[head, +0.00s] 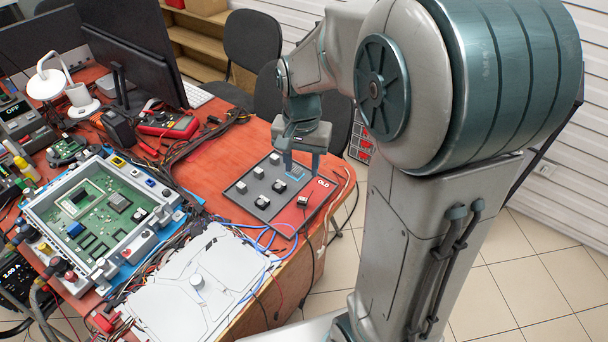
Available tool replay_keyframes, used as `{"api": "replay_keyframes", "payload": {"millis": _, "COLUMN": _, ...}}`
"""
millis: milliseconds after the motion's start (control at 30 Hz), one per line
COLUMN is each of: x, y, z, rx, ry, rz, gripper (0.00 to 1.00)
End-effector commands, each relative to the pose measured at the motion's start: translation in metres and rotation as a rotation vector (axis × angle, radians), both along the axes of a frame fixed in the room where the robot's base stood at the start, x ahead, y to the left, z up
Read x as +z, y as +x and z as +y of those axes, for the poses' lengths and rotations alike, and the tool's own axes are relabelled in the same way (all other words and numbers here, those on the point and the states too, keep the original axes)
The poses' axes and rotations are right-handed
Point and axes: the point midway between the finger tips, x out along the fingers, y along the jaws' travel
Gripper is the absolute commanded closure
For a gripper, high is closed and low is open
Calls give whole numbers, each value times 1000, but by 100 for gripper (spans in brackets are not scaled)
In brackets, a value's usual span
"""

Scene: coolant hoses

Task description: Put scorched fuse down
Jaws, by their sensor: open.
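My gripper (302,165) points down over the right part of a dark grey board (247,206). Its two fingers are apart. A small blue-grey patch (296,173) shows below and between the fingers; I cannot tell whether it is part of the board or a separate piece. The board has a red strip marked "OLD" (321,183) along its right side. A small pale and dark block (303,201) sits on that strip, in front of the gripper. It may be the scorched fuse, but scorching is too small to make out.
Several small white and grey blocks (262,202) stand on the board. A white housing with a green circuit board (103,212) is at the left, a pale cover plate (200,285) in front. Cables cross the red table near the board. Monitors and a red multimeter (168,125) are behind.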

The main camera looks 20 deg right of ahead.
Motion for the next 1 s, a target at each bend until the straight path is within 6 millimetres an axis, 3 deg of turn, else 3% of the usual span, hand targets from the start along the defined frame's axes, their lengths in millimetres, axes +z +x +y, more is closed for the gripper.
{"api": "replay_keyframes", "payload": {"millis": 167, "x": 14, "y": -22, "z": 0, "rx": 80, "ry": 7, "rz": -33, "gripper": 58}}
{"api": "replay_keyframes", "payload": {"millis": 400, "x": 30, "y": -84, "z": 1, "rx": 328, "ry": -2, "rz": -122, "gripper": 58}}
{"api": "replay_keyframes", "payload": {"millis": 600, "x": 30, "y": -123, "z": 1, "rx": 488, "ry": -28, "rz": -173, "gripper": 58}}
{"api": "replay_keyframes", "payload": {"millis": 767, "x": 29, "y": -134, "z": 2, "rx": 544, "ry": -39, "rz": -188, "gripper": 58}}
{"api": "replay_keyframes", "payload": {"millis": 1000, "x": 28, "y": -135, "z": 2, "rx": 550, "ry": -41, "rz": -189, "gripper": 58}}
